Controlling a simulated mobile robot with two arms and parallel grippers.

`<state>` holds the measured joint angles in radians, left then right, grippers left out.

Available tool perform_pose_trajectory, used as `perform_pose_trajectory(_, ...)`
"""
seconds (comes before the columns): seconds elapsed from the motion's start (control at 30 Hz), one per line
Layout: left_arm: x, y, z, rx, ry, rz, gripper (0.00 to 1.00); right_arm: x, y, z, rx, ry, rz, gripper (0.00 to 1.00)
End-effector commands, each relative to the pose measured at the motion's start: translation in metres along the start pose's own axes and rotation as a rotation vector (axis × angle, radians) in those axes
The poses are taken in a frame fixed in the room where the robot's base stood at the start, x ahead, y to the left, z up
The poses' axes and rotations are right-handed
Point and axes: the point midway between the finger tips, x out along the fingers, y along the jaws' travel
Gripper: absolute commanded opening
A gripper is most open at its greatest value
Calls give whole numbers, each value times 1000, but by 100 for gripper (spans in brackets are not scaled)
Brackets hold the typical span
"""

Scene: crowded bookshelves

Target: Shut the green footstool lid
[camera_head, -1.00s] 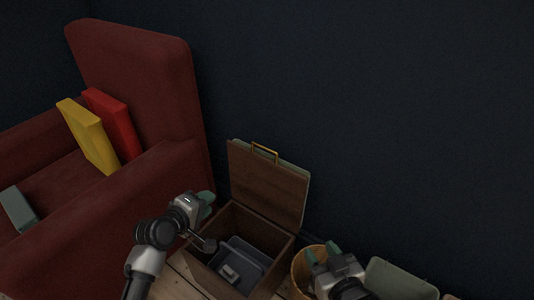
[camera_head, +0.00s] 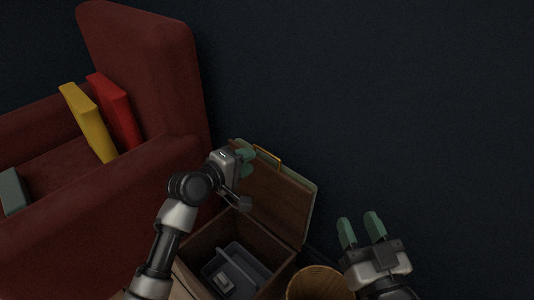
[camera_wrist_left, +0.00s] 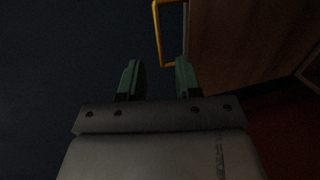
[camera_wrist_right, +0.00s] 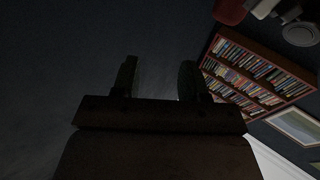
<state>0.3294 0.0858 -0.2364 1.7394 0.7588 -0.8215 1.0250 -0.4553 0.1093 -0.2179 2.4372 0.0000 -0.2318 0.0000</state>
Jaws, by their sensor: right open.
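The footstool is a brown wooden box (camera_head: 196,250) with its lid (camera_head: 272,203) raised. The lid has a wooden inner face, a thin green edge and a brass handle (camera_head: 267,157) at its top. The lid and handle (camera_wrist_left: 158,35) also show in the left wrist view. My left gripper (camera_head: 246,158) is at the upper left of the lid, left of the handle; its green fingers are apart and empty in the left wrist view (camera_wrist_left: 160,78). My right gripper (camera_head: 361,229) is open and empty, right of the footstool, fingers pointing up.
A grey tray (camera_head: 262,272) lies inside the box. A wicker basket (camera_head: 318,284) stands to the right of the box. A dark red armchair (camera_head: 150,70) with a yellow book (camera_head: 88,122) and a red book (camera_head: 115,112) stands to the left. A dark wall is behind.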

Motion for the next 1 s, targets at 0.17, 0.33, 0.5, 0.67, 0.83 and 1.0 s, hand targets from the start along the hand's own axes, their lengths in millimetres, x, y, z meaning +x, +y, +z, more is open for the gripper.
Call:
perform_pose_trajectory(0.17,24,-2,0,-1,0,2,33,0,-4,-20,6,187,-10,44)
perform_pose_trajectory(0.33,44,-2,0,0,0,0,33,-6,-7,-40,13,361,-19,44)
perform_pose_trajectory(0.5,61,-2,0,-1,0,1,33,-14,-10,-58,19,519,-25,44)
perform_pose_trajectory(0.67,71,-1,0,-1,0,1,33,-22,-11,-69,25,621,-29,44)
perform_pose_trajectory(0.83,76,0,0,0,1,0,33,-26,-12,-74,27,669,-31,44)
perform_pose_trajectory(1.0,76,0,0,0,1,0,33,-26,-12,-75,28,676,-31,44)
